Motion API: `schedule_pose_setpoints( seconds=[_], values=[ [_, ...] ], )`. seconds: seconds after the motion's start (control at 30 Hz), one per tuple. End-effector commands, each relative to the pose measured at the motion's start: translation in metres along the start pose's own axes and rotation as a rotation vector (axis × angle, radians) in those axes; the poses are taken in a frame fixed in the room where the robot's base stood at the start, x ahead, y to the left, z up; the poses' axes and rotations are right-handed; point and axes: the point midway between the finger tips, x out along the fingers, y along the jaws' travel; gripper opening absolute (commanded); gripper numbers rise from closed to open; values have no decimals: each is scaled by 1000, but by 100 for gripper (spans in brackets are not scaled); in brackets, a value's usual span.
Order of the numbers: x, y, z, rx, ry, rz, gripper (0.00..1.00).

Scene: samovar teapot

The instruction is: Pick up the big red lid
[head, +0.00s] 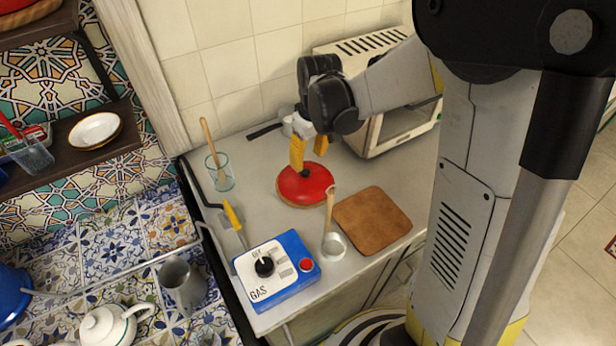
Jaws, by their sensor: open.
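The big red lid (311,191) lies on the grey counter, in the middle of the head view. It is round, with a dark knob (306,172) at its centre. A tan rim shows along its lower edge. My gripper (308,156) has two yellow fingers and points down just above the lid, close to the knob. The fingers are apart and hold nothing. I cannot tell whether a finger touches the knob.
A brown board (372,220) and a white cup with a wooden handle (334,245) lie near the lid. A blue GAS box (280,292) stands in front. A glass with a stick (218,178) stands left. A microwave-like oven (398,128) stands behind right.

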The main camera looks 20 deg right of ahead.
Motion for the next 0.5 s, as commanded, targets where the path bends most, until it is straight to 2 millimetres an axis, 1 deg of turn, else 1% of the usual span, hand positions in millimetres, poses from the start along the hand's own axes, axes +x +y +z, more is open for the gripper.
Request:
schedule_pose_setpoints(
  seconds=[0.03,0.27,0.4,0.5],
  values=[
    [11,0,0,0,0,0,50],
    [31,-1,-1,0,1,0,50],
    [55,-3,-3,-1,1,0,50],
    [68,-2,-3,-1,1,1,50]
  ],
)
